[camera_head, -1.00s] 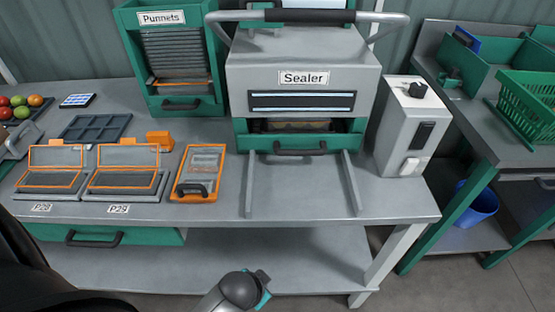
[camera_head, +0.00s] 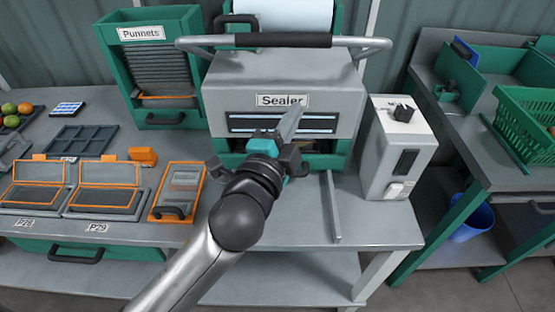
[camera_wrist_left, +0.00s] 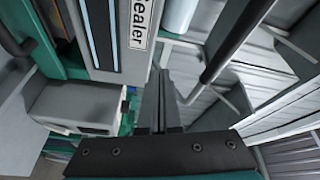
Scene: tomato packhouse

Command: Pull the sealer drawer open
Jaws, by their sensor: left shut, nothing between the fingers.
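The grey sealer (camera_head: 330,97) stands on the bench with its label facing me. Its green drawer (camera_head: 325,163) is low in the front, at the back end of the rails (camera_head: 332,205). My left arm hides the middle of the drawer and most of its handle. My left gripper (camera_head: 291,122) is shut and empty. Its fingers point up in front of the sealer's label and window, above the drawer handle. In the left wrist view, the shut fingers (camera_wrist_left: 160,100) are beside the sealer front (camera_wrist_left: 112,40), clear of the handle. My right gripper is out of view.
A grey box with a black knob (camera_head: 395,150) stands right of the sealer. A bar handle (camera_head: 283,41) crosses above the sealer. Left are an orange-framed tray (camera_head: 179,180), hinged frames and the punnet rack (camera_head: 150,32). The bench is clear around the right rail.

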